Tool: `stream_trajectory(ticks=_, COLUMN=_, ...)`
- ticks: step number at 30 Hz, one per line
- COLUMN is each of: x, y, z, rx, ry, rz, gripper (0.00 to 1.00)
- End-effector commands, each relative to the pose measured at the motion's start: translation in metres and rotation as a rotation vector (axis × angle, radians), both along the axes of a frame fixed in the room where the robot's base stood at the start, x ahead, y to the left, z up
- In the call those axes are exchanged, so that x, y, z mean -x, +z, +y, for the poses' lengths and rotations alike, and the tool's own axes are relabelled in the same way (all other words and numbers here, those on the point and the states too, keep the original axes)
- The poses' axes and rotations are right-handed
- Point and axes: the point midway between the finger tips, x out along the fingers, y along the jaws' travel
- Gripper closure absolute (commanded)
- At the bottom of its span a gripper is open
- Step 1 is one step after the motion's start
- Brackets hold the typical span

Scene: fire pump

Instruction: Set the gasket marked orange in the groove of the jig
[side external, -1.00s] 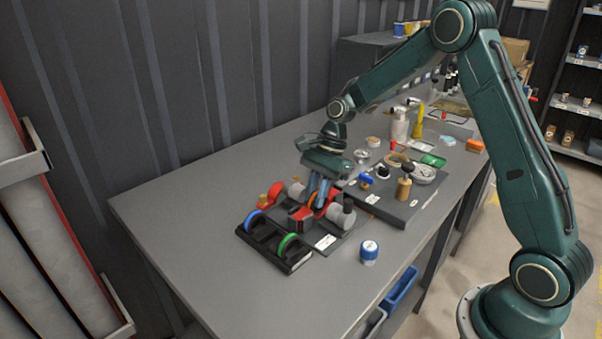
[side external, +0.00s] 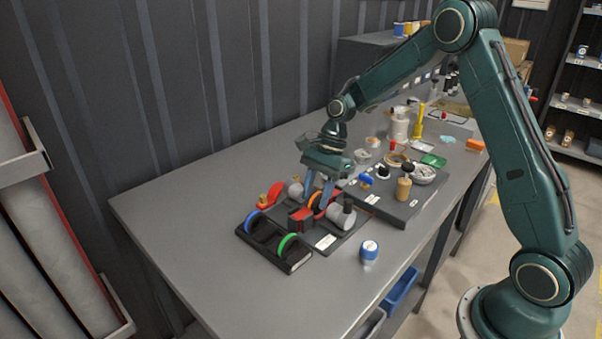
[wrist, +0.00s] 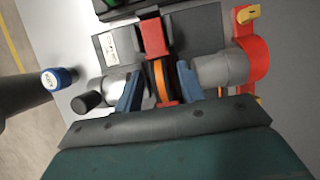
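The orange gasket (side external: 314,201) stands upright in the red jig (side external: 299,217), between grey cylindrical parts. In the wrist view the gasket (wrist: 160,80) shows edge-on, in line with the red jig (wrist: 154,38). Its lower edge is hidden, so how deep it sits in the groove cannot be told. My gripper (side external: 317,191) is low over the jig and open. In the wrist view, the blue fingers of my gripper (wrist: 159,88) stand one on each side of the gasket, with gaps between them and it.
A black rack (side external: 272,243) holding a blue gasket (side external: 254,221) and a green gasket (side external: 287,243) stands in front of the jig. A red clamp part (side external: 271,196) stands at left. A blue-capped jar (side external: 369,252) and a tray of tools (side external: 405,212) are at right.

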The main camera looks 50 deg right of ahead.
Motion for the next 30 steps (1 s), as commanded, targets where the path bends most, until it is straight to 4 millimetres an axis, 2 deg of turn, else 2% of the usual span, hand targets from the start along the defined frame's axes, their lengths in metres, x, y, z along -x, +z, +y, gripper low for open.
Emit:
stream_trajectory(ticks=8, x=0.0, y=0.027, z=-0.012, rx=0.001, ry=-0.002, rz=-0.004, gripper=0.61)
stream_trajectory(ticks=21, x=-0.001, y=0.091, z=-0.038, rx=0.0, ry=-0.002, rz=-0.004, gripper=0.61)
stream_trajectory(ticks=30, x=0.0, y=0.108, z=-0.045, rx=0.001, ry=-0.001, rz=0.0, gripper=0.61)
